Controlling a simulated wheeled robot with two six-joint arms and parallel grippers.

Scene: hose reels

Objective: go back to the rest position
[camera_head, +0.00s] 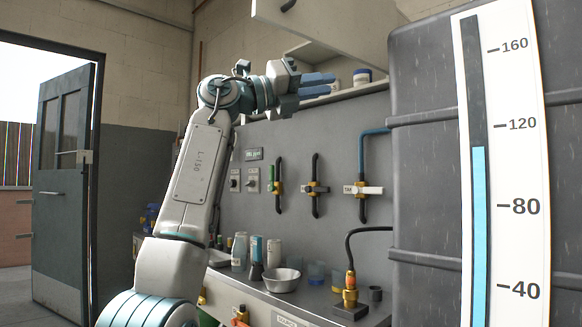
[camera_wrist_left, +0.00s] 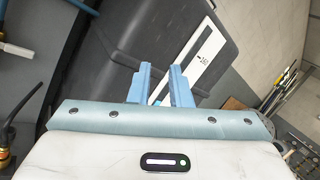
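My right gripper is not in view.
A large dark tank (camera_head: 425,170) with a white gauge (camera_head: 508,150) fills the right. A raised cabinet door (camera_head: 325,32) hangs above the gripper. A bench (camera_head: 262,297) with a metal bowl (camera_head: 281,281) and bottles lies below. A door (camera_head: 60,190) stands open at left.

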